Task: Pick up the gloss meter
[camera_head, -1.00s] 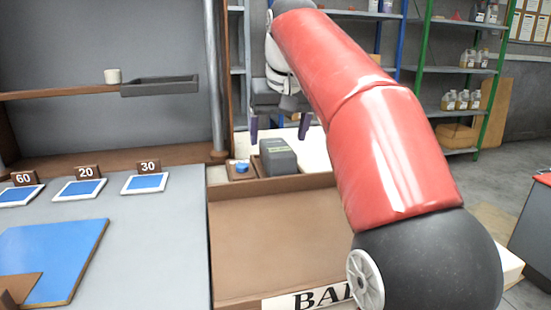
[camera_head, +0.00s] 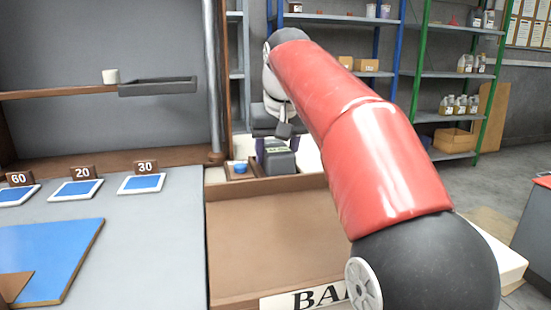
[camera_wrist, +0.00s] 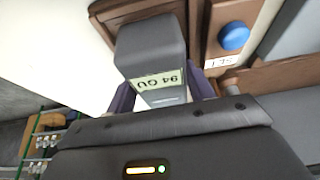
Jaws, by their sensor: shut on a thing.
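The gloss meter (camera_head: 280,161) is a dark grey block with a pale display strip, at the back of the wooden bench, beside a small blue-topped piece. In the wrist view the gloss meter (camera_wrist: 150,50) fills the upper middle, and its display reads "94 GU" upside down. My gripper (camera_head: 277,147) is over it from behind, with a purple finger on either side. In the wrist view my gripper (camera_wrist: 163,97) is shut on the meter's sides. I cannot tell whether its underside touches its holder.
A blue round knob (camera_wrist: 234,37) on a wooden block stands close beside the meter. The empty brown tray (camera_head: 265,240) lies in front. Blue panels numbered 60, 20 and 30 (camera_head: 142,183) lie on the grey bench to the left. A dark shelf tray (camera_head: 158,87) hangs above.

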